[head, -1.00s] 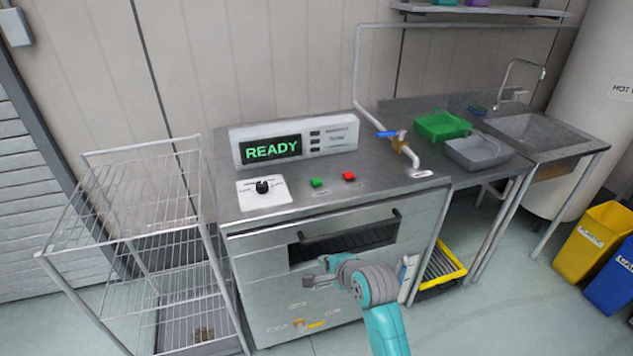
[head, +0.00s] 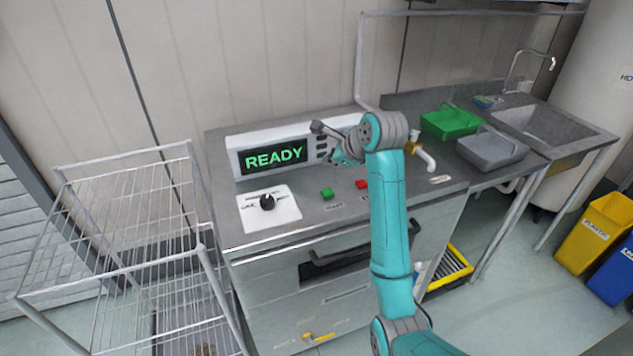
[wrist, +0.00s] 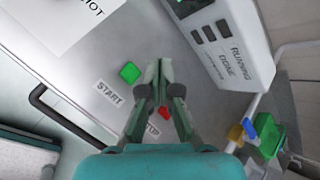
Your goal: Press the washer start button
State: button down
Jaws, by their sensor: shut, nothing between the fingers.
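The washer (head: 245,219) has a steel top with a green button (head: 326,193) and a red button (head: 361,184) side by side. In the wrist view the green button (wrist: 130,73) has a START label (wrist: 108,93) beside it, and the red button (wrist: 165,113) shows between my fingers, its label partly hidden. The display (head: 274,156) reads READY in green. My gripper (wrist: 160,66) is shut and empty, above the washer top, apart from both buttons. In the head view my gripper (head: 318,127) is in front of the display panel's right part.
A black dial (head: 267,202) sits on a white plate left of the buttons. A pipe with a brass valve (head: 413,145) stands right of my arm. A green tote (head: 450,121) and a grey tote (head: 492,147) lie further right. A wire rack (head: 125,215) stands at left.

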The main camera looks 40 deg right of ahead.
aim_at(328, 193)
jog(key=shift+w+d+r, duration=0.2)
jog(key=shift+w+r, duration=0.05)
jog(key=shift+w, duration=0.2)
jog(key=shift+f, duration=4.45)
jog(key=shift+f, duration=0.1)
jog(key=shift+f, duration=0.25)
jog(key=shift+f, duration=0.5)
jog(key=shift+r, duration=0.9)
